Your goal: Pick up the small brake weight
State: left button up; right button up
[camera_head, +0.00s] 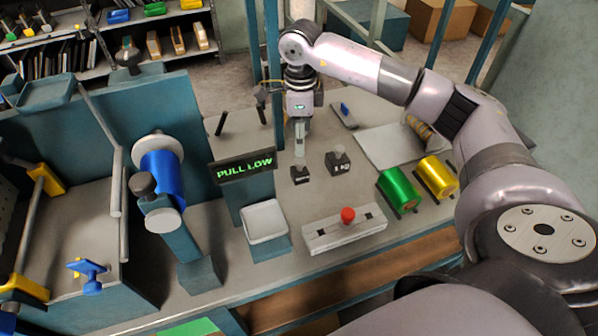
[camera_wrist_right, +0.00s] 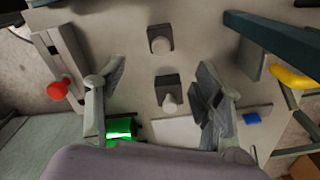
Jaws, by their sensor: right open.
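The small brake weight (camera_head: 300,175) is a dark block with a pale knob, upright on the bench; its label is too small to read. In the right wrist view it is the upper block (camera_wrist_right: 160,38). A larger dark weight marked 1 KG (camera_head: 340,168) stands to its right, and shows in the wrist view (camera_wrist_right: 168,82) between the open fingers. My right gripper (camera_head: 300,143) points down above the small weight in the head view, apart from it. It is open and empty in the wrist view (camera_wrist_right: 158,100). My left gripper is not in view.
A white bar with a red knob (camera_head: 347,215) lies in front. Green (camera_head: 399,187) and yellow (camera_head: 437,177) foil rolls are to the right. The PULL LOW display (camera_head: 245,168) and a white tray (camera_head: 265,220) stand left. A pale sheet (camera_head: 385,147) lies behind the rolls.

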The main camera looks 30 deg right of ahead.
aim_at(300, 161)
notch_tip(300, 161, down, 12)
jog(key=shift+w+f+p, duration=0.1)
jog(key=shift+p, duration=0.5)
jog(key=shift+c, duration=0.2)
grip_shut()
dwell(0.4)
